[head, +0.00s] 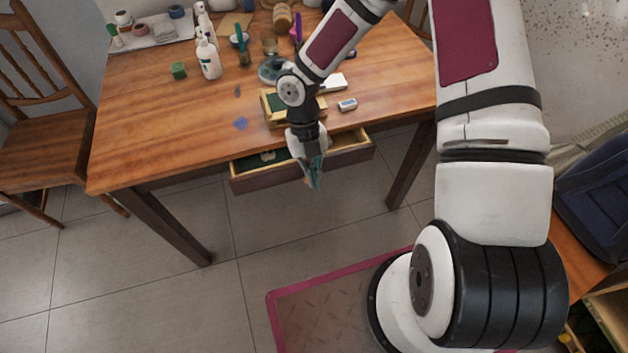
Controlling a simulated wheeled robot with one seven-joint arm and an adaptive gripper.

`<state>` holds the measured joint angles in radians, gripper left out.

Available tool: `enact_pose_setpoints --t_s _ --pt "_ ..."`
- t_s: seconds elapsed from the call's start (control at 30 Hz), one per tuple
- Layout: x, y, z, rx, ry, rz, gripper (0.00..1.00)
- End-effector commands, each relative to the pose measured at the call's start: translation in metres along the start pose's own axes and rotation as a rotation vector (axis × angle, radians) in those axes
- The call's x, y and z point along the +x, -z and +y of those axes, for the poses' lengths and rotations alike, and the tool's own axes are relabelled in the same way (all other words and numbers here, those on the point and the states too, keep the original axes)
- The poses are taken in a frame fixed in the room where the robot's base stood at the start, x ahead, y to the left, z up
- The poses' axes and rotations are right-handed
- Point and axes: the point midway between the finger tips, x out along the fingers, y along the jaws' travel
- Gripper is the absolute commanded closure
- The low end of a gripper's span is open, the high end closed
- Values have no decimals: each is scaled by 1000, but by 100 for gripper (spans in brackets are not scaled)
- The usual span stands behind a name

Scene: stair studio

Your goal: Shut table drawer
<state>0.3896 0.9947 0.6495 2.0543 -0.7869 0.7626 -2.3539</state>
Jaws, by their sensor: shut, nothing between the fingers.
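The wooden table (190,125) stands ahead of me. Its drawer (265,181) is pulled out from the front edge, and its front panel faces me. A few small pale items lie inside the drawer's left part. My gripper (315,184) is shut and empty, pointing down at the drawer's front panel, right of its middle. It covers part of the panel and the drawer's inside. I cannot tell whether it touches the panel.
Bottles (208,58), a green block (179,70) and several jars and cups stand at the table's back. A small box (347,105) lies above the drawer. A wooden chair (45,140) stands at left.

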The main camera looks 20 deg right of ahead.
Motion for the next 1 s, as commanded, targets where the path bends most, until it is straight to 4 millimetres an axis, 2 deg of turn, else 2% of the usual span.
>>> enact_pose_setpoints --t_s 0.1,0.33,0.83,1.0 --pt "-3 -14 0 1 -2 -3 100" --pt "-8 -26 -1 0 -1 -2 100" --pt "-10 -26 0 -1 0 0 100" --pt "-8 -21 9 -2 0 0 100"
